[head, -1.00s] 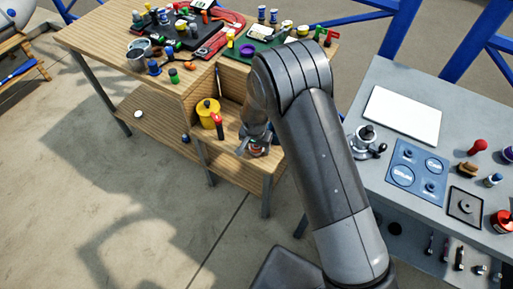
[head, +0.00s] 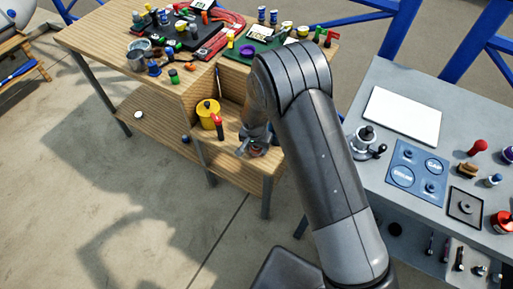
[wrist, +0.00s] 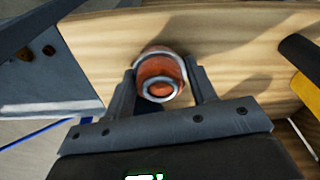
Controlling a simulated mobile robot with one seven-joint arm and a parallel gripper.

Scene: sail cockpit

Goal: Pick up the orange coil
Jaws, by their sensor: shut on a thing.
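The orange coil (wrist: 159,72) shows in the wrist view, a short orange-red cylinder with pale rings, upright against the pale wood of the lower shelf (wrist: 235,35). My gripper (wrist: 162,82) has one finger on each side of it and is shut on it. I cannot tell whether the coil touches the shelf or is just above it. In the head view my gripper (head: 252,148) is low over the lower shelf at the right part of the wooden bench, and the coil is mostly hidden by it.
A yellow pot (head: 209,114) and a red-topped item (head: 218,127) stand just left of my gripper. The crowded bench top (head: 110,38) is above to the left. A grey table (head: 455,115) with a white board and several parts is at the right.

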